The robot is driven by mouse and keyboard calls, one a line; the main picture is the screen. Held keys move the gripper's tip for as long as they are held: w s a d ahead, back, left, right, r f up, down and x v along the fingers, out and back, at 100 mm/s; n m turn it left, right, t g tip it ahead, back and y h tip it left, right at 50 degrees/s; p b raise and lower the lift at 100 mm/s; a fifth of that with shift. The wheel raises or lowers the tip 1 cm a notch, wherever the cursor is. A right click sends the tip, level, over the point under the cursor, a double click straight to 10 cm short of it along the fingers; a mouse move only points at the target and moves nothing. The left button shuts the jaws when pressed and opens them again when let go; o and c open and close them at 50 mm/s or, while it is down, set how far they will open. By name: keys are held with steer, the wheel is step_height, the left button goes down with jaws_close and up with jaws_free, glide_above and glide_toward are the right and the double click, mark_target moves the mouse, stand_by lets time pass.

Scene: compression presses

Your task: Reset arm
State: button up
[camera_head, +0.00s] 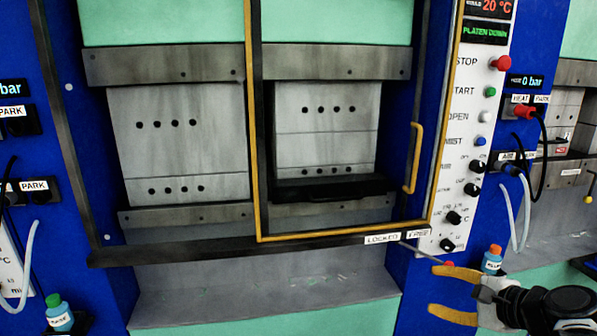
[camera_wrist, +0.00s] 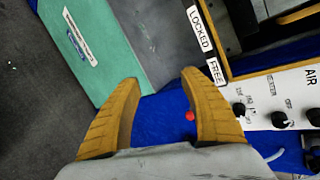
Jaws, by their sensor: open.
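My gripper (camera_head: 436,290) is at the lower right of the head view, with its two yellow fingers spread and nothing between them. In the wrist view my gripper (camera_wrist: 160,78) is also open and empty, over green, grey and blue surfaces of the press. A lever with a red knob (camera_head: 449,264) reaches out by the LOCKED/FREE labels (camera_head: 398,237), just above the upper finger in the head view. The red knob (camera_wrist: 190,116) shows between the fingers in the wrist view. I cannot tell whether a finger touches it.
A yellow-framed guard door (camera_head: 345,233) with a handle (camera_head: 413,158) spans the right part of the press opening. The control panel (camera_head: 465,130) has buttons and knobs, and a display reading PLATEN DOWN. An orange-capped bottle (camera_head: 492,260) stands close above my gripper. A green-capped bottle (camera_head: 58,314) stands lower left.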

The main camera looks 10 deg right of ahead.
steer(key=s+a+f+n+g+h, duration=0.2)
steer(key=s+a+n+g+h, duration=0.2)
steer(key=s+a+n, duration=0.9)
steer(key=a+n, duration=0.2)
steer(key=n, duration=0.4)
steer(key=shift+a, duration=0.4)
stand_by(0.5)
